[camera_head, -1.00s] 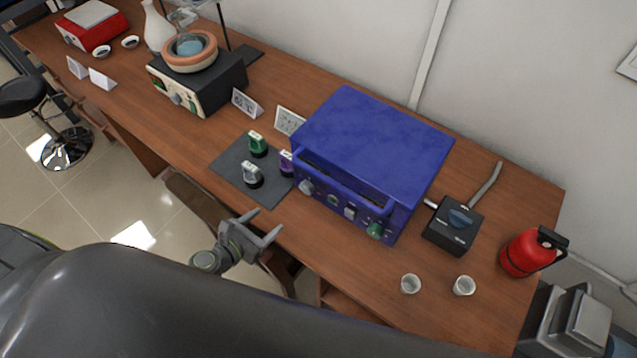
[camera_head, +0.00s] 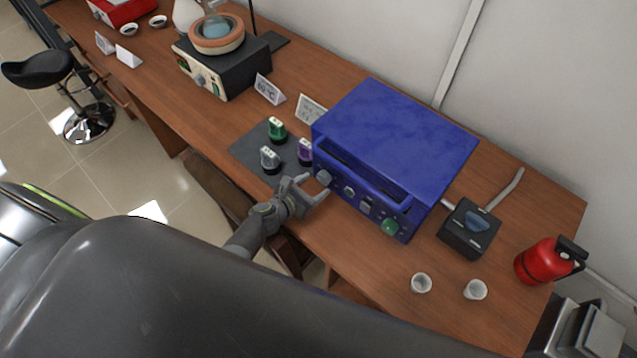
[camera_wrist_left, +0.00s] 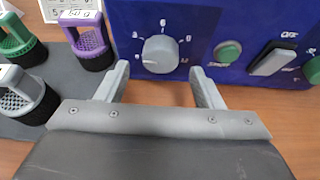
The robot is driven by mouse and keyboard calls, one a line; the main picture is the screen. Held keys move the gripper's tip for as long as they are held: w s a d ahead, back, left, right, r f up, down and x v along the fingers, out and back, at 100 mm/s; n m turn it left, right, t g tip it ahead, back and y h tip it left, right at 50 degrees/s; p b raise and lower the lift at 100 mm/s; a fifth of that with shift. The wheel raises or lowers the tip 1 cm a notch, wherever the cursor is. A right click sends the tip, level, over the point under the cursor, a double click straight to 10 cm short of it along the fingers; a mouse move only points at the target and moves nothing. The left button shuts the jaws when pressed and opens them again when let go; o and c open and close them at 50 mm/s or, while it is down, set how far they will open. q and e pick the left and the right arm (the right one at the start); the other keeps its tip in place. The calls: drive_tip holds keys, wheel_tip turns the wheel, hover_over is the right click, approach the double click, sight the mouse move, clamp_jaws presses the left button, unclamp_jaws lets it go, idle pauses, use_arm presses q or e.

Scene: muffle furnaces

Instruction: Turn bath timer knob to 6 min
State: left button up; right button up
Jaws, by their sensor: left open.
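The timer knob is a round grey dial (camera_wrist_left: 160,53) with printed marks around it on the front panel of a blue box (camera_head: 400,128). It also shows at the left end of that panel in the head view (camera_head: 323,178). My left gripper (camera_head: 312,187) is open just in front of the knob. In the left wrist view its two fingers (camera_wrist_left: 160,75) are apart, one to each side below the knob, with nothing between them. They look clear of the knob. The dial's exact setting is too small to read surely. My right gripper is not seen.
A green button (camera_wrist_left: 228,52) and a grey rocker switch (camera_wrist_left: 272,60) sit right of the knob. A purple-topped piece (camera_wrist_left: 88,40) stands close left on a dark mat (camera_head: 250,150). Two small cups and a red bottle (camera_head: 545,262) stand right of the box.

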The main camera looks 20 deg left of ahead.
sight(321, 181)
use_arm(q)
drive_tip(key=shift+b+x, duration=0.4)
drive_tip(key=shift+x, duration=1.1)
drive_tip(key=c, duration=1)
drive_tip(key=shift+f, duration=0.1)
